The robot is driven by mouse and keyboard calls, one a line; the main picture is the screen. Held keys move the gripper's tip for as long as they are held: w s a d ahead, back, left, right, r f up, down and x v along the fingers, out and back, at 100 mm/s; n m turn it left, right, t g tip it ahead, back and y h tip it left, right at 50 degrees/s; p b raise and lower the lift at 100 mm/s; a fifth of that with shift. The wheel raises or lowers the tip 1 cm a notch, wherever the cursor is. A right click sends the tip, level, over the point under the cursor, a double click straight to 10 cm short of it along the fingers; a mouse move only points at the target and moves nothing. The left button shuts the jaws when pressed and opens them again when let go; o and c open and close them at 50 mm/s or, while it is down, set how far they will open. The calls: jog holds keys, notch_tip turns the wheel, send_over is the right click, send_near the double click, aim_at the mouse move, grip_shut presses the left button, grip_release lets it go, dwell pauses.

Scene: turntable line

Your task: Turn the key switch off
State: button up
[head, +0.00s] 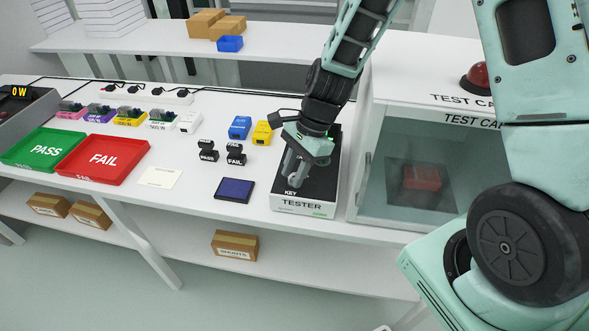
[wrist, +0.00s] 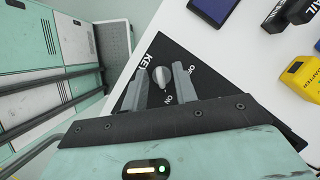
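The tester (head: 303,206) is a box with a black top and a white front, standing on the bench. Its grey key switch (wrist: 161,77) is a small knob on the black panel, with KEY, ON and OFF lettering around it. My gripper (head: 294,174) points down over the KEY end of the tester. In the wrist view, my gripper (wrist: 160,71) is open, with one grey finger on each side of the knob and visible gaps between. The head view mostly hides the knob behind the fingers. I cannot tell exactly which mark the knob points to.
A test cabinet (head: 368,178) with a clear door stands close right of the tester. A dark blue pad (head: 235,190), black blocks (head: 235,155), and blue (head: 240,127) and yellow (head: 262,133) adapters lie left. Green (head: 43,148) and red (head: 103,159) trays are further left.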

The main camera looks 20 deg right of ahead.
grip_shut()
jog(key=shift+r+n+g+p, duration=0.15)
jog(key=shift+n+g+p, duration=0.25)
jog(key=shift+n+p, duration=0.6)
jog(key=n+g+h+p, duration=0.1)
jog(key=n+p, duration=0.1)
jog(key=n, duration=0.1)
jog(key=shift+w+n, duration=0.1)
jog(key=shift+n, duration=0.2)
jog(key=n+h, duration=0.1)
jog(key=n, duration=0.1)
jog(key=n+g+p, duration=0.1)
jog(key=n, duration=0.2)
jog(key=shift+w+a+h+p, duration=0.1)
jog(key=shift+h+p, duration=0.2)
jog(key=shift+h, duration=0.1)
jog(key=n+h, duration=0.1)
jog(key=n, duration=0.2)
jog(key=n+h, duration=0.1)
jog(key=n, duration=0.1)
jog(key=shift+n+g+p, duration=0.3)
jog(key=shift+n+g, duration=0.1)
